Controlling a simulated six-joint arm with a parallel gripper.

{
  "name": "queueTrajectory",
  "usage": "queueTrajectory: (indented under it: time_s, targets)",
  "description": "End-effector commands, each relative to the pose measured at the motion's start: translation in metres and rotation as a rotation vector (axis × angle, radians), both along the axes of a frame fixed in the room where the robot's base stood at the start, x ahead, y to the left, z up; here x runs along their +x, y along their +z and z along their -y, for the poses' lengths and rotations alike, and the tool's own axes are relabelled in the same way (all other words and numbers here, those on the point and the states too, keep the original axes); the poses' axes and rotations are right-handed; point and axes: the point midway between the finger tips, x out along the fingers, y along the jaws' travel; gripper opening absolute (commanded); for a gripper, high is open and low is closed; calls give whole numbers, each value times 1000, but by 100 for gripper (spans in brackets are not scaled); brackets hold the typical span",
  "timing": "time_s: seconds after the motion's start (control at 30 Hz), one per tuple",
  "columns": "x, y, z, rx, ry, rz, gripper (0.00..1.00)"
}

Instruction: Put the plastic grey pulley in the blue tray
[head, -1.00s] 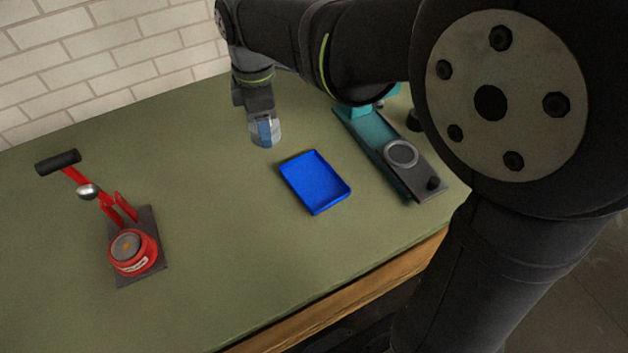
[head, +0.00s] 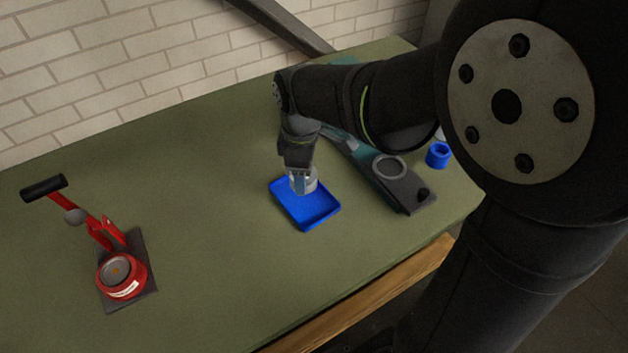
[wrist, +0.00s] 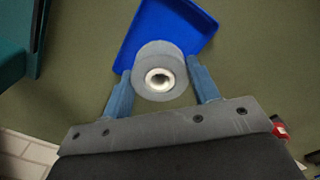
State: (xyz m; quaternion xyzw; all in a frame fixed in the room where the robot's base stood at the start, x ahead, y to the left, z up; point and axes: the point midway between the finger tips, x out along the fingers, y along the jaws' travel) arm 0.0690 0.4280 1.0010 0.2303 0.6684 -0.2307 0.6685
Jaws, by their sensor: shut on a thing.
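The grey pulley (wrist: 147,64) is round with a pale hub and a central hole. In the wrist view it sits between the two blue fingers of my gripper (wrist: 160,88), which is shut on it. In the head view my gripper (head: 302,187) points down over the back part of the blue tray (head: 316,217), and the pulley is a pale shape at its fingertips. The tray is shallow and rectangular; it also shows in the wrist view (wrist: 196,22), behind the pulley. I cannot tell whether the pulley touches the tray floor.
A red press with a black handle (head: 115,270) stands at the left of the green table (head: 200,215). A teal and dark device with a round ring (head: 390,167) is just right of the tray. A blue cup-like part (head: 438,155) lies farther right. The table between press and tray is clear.

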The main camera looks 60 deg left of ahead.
Motion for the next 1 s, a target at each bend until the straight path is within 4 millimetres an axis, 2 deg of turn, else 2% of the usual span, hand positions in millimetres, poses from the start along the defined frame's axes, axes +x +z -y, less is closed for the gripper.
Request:
queueTrajectory:
  time_s: [0.03,0.27,0.47,0.83,0.87,0.93,0.97,1.0]
  targets:
    - [0,-8,1,-4,0,0,35]
    - [0,-27,0,-2,1,0,35]
    - [0,-54,0,-2,1,0,35]
    - [0,-59,0,0,1,0,35]
    - [0,-59,0,0,1,0,59]
    - [0,-58,0,0,1,0,73]
    - [0,-58,0,0,1,0,77]
    - [0,-58,0,0,1,0,77]
